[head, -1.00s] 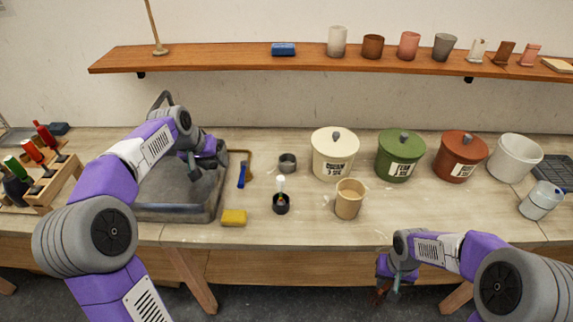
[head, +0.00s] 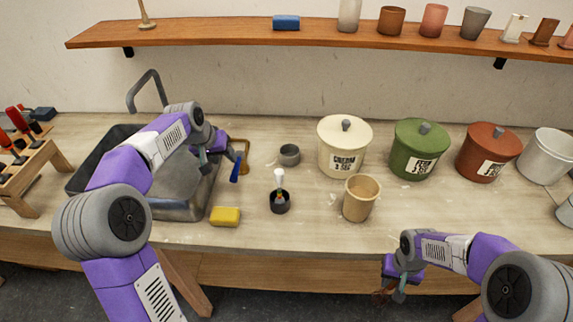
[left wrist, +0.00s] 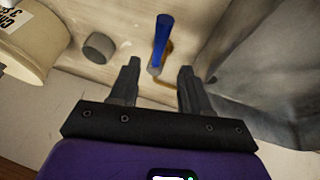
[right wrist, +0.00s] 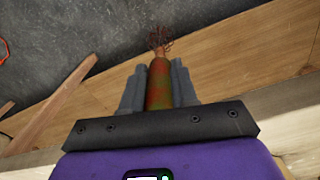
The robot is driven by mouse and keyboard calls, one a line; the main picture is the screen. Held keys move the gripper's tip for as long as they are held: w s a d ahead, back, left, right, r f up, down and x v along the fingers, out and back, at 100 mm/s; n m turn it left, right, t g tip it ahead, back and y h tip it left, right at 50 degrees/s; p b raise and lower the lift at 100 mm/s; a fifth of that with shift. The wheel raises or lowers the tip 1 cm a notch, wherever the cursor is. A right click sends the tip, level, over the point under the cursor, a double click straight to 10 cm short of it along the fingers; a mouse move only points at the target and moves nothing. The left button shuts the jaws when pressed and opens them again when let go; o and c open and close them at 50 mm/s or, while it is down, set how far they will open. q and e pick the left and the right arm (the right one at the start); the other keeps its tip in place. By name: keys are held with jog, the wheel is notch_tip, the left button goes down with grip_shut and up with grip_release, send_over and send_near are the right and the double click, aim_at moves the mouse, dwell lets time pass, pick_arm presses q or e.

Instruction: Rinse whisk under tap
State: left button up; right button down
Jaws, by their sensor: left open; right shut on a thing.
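The whisk has a mottled red-green handle (right wrist: 158,85) and thin reddish wires (right wrist: 160,40) at its end. My right gripper (right wrist: 156,70) is shut on the handle. In the head view this gripper (head: 395,283) hangs low in front of the bench edge, far from the sink. The grey curved tap (head: 150,82) rises behind the grey sink (head: 182,210). My left gripper (head: 212,156) is open above the sink's right side. In the left wrist view a blue handle (left wrist: 162,42) shows between its open fingers (left wrist: 160,68); whether they touch is unclear.
A yellow sponge (head: 225,216), a black cup (head: 279,203) with a brush, a small grey cup (head: 289,155) and a tan cup (head: 360,198) stand right of the sink. Lidded canisters (head: 420,150) line the back. A tool rack (head: 25,175) is at left.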

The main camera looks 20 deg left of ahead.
aim_at(235, 168)
pick_arm(q)
jog(key=b+x, duration=0.1)
jog(key=x, duration=0.7)
jog(key=shift+w+f, duration=0.1)
jog(key=shift+w, duration=0.05)
grip_shut()
